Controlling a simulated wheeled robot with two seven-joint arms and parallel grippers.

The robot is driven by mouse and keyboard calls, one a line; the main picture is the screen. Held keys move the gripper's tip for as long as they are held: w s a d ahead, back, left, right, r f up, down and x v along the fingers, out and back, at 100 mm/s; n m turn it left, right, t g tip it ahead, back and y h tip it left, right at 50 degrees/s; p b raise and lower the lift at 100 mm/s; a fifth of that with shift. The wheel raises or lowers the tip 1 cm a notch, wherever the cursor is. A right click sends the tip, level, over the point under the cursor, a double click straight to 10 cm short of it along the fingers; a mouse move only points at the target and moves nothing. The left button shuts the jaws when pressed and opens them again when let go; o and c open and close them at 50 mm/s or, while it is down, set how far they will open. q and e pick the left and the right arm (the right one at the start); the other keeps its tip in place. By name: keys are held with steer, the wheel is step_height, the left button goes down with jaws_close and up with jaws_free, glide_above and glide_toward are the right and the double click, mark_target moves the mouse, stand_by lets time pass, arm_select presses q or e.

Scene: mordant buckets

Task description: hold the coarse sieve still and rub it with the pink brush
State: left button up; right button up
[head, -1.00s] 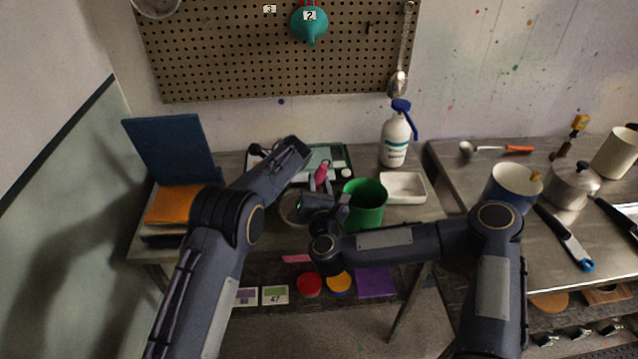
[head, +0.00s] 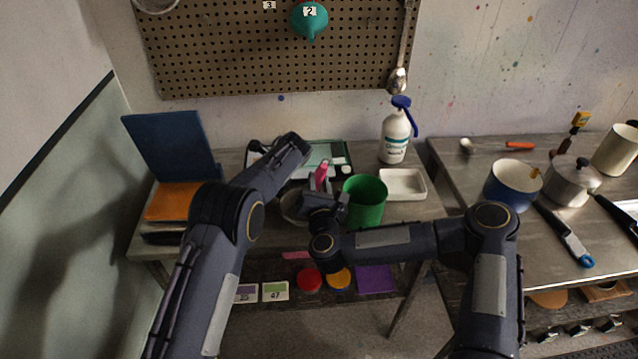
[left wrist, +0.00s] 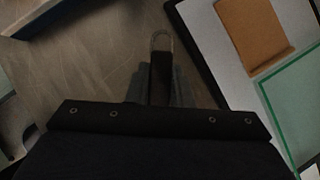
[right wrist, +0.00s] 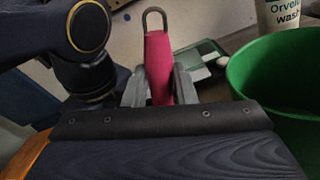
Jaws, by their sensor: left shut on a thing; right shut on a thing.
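The pink brush (head: 321,176) stands roughly upright in my right gripper (head: 322,203). In the right wrist view its pink handle (right wrist: 157,65), with a grey loop on top, sits between the shut fingers (right wrist: 158,88). The brush's lower end is hidden. The round sieve (head: 292,207) shows only in part, left of my right gripper, which covers much of it. In the left wrist view my left gripper (left wrist: 160,88) is shut on a dark handle with a wire loop, apparently the sieve's (left wrist: 160,70). The sieve's bowl is out of that view.
A green bucket (head: 366,204) stands close to the right of my right gripper. A blue panel (head: 172,147) and orange sheet (head: 175,203) are at the left.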

steer(key=shift+w, duration=0.5)
steer(key=shift+s+r, duration=0.1)
steer(key=shift+s, duration=1.3)
steer(key=shift+w, duration=1.4)
steer(key=shift+s, duration=1.4)
steer(key=shift+w, duration=1.4)
